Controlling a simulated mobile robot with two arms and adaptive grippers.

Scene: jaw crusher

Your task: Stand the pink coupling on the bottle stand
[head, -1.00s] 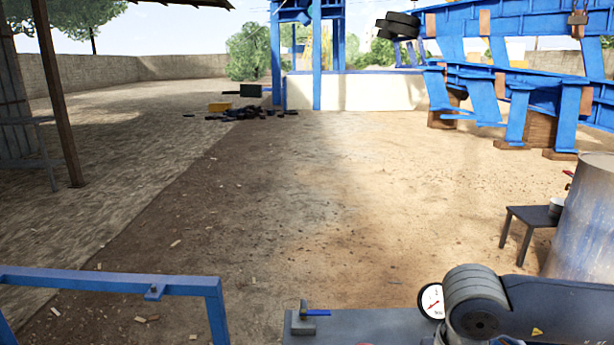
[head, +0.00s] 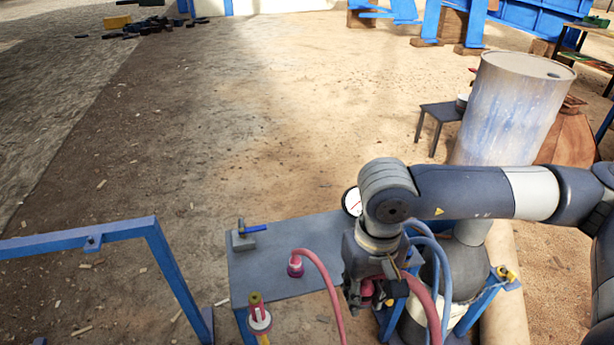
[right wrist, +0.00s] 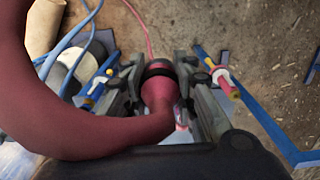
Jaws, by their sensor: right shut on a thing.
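My right gripper (head: 372,298) is shut on the pink coupling, held above the right end of the grey table. In the right wrist view the coupling (right wrist: 160,90), with a black band, sits between the fingers (right wrist: 160,82). A thick pink hose bends away from it. The blue frame (head: 480,306) around a grey bottle (head: 452,268), to the gripper's right, appears to be the bottle stand. It has a yellow-topped fitting at one corner. My arm and hoses hide part of it. My left gripper is not in view.
The grey table (head: 270,272) holds a blue-handled block (head: 243,236) and a second pink hose end (head: 295,268). A post with yellow and pink parts (head: 259,318) stands at its front. A blue rail (head: 80,240) is left; a drum (head: 510,105) stands behind my arm.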

